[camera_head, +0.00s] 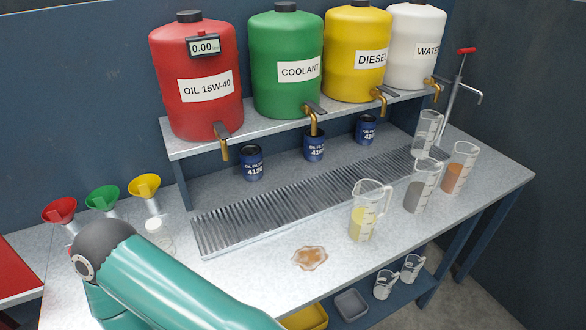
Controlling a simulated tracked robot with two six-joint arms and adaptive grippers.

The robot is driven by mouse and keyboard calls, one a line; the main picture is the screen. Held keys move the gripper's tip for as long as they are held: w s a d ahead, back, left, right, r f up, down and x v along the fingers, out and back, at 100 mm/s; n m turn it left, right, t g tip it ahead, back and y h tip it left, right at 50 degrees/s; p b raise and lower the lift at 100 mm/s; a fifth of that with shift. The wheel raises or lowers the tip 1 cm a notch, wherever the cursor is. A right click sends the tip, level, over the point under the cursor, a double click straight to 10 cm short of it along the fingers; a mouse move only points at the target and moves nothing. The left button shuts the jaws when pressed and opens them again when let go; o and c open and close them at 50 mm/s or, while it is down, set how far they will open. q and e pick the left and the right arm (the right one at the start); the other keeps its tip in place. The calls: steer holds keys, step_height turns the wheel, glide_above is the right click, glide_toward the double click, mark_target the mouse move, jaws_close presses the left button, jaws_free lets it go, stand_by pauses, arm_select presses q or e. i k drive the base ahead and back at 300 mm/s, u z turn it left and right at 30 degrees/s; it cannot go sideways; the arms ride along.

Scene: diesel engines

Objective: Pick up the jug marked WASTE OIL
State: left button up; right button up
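No WASTE OIL marking is legible on any jug from here. Several clear jugs stand at the right of the bench. One jug (366,212) holds pale yellow liquid, with its handle at the right. A second jug (419,188) looks grey inside. A third jug (459,170) holds orange-brown liquid. A fourth jug (428,131) behind them looks clear or greyish. All stand upright. A teal arm of mine crosses the lower left. Neither of my grippers is in view.
Red (205,115), green (282,90), yellow (352,85) and white (413,60) tanks with taps stand on a raised shelf. Blue oil filters (251,165) sit below. A drain grate (285,212) and brown spill (310,257) lie on the bench. Funnels (102,198) stand left.

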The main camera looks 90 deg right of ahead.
mark_target(424, 185)
steer(key=z, duration=0.15)
steer(key=k, duration=2.75)
steer(key=z, duration=1.4)
steer(key=i, duration=1.05)
steer(key=u, duration=0.05)
